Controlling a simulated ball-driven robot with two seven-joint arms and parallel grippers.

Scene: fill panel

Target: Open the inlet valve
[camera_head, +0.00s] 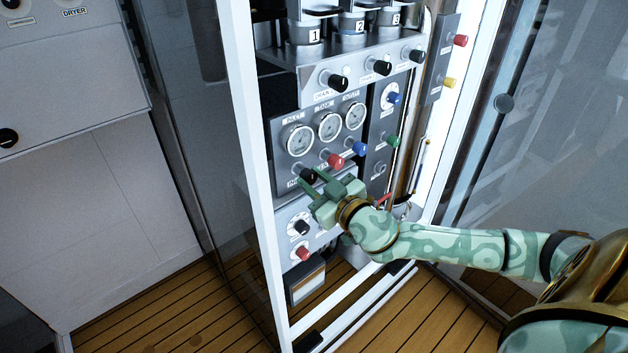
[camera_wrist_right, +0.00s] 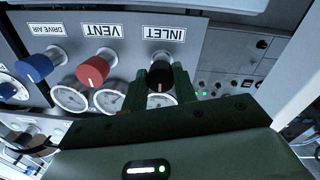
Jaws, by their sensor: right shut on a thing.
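The inlet valve is a black knob (camera_head: 308,175) at the lower left of the gauge panel (camera_head: 284,155). In the right wrist view the black knob (camera_wrist_right: 161,76) sits beside the INLET label (camera_wrist_right: 164,34), which appears upside down. My right gripper (camera_head: 308,181) has its green fingers around the knob and is shut on it. In the right wrist view the two fingers (camera_wrist_right: 158,86) stand on either side of the knob. The knob's red neighbour (camera_head: 335,161), marked VENT, and the blue knob (camera_head: 359,148), marked DRIVE AIR, are to its right. My left gripper is not in view.
Three round gauges (camera_head: 329,126) are above the knobs. More black knobs (camera_head: 338,82) are higher up, and a lower panel has a black knob (camera_head: 301,227) and a red knob (camera_head: 303,253). A white frame post (camera_head: 256,180) stands close on the left. Glass doors flank the cabinet.

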